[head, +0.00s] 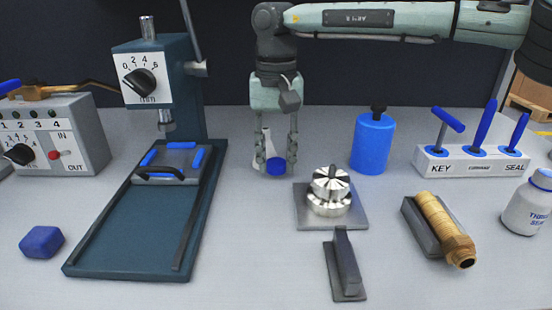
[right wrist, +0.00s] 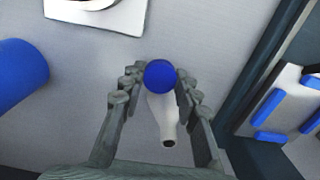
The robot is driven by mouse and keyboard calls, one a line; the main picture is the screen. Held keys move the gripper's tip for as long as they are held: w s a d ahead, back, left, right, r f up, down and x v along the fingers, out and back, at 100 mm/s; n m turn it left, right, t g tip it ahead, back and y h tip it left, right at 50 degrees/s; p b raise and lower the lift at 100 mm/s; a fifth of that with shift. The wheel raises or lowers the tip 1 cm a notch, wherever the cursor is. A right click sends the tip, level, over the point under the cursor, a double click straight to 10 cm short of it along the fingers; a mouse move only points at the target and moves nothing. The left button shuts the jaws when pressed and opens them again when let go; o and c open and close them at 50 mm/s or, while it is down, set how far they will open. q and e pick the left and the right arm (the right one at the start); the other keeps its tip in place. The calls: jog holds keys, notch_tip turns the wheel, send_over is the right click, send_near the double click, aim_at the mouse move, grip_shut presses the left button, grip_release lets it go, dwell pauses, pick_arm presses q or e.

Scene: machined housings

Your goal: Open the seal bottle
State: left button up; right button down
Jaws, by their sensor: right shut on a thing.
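A white bottle (head: 526,207) with a blue cap (head: 542,179) stands upright at the right edge of the head view. Its label is cut off by the frame but reads "SEAL". My right gripper (head: 277,163) is far to its left, pointing down behind the knurled metal knob. It is shut on a small white tapered piece (head: 268,146) with a round blue end (head: 276,166). In the right wrist view the blue end (right wrist: 160,75) sits between the fingertips, and the white part (right wrist: 163,115) narrows to a dark tip. My left gripper is not in view.
A blue cylinder (head: 372,143) stands right of my right gripper. The metal knob (head: 331,190) sits on a grey plate in front. A brass fitting (head: 447,230) lies in a cradle. A key rack (head: 472,163) stands behind it. A teal press (head: 160,75) is at left.

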jog(key=shift+f, duration=0.5)
jog(key=shift+f, duration=0.1)
jog(key=c, duration=1.1)
grip_release()
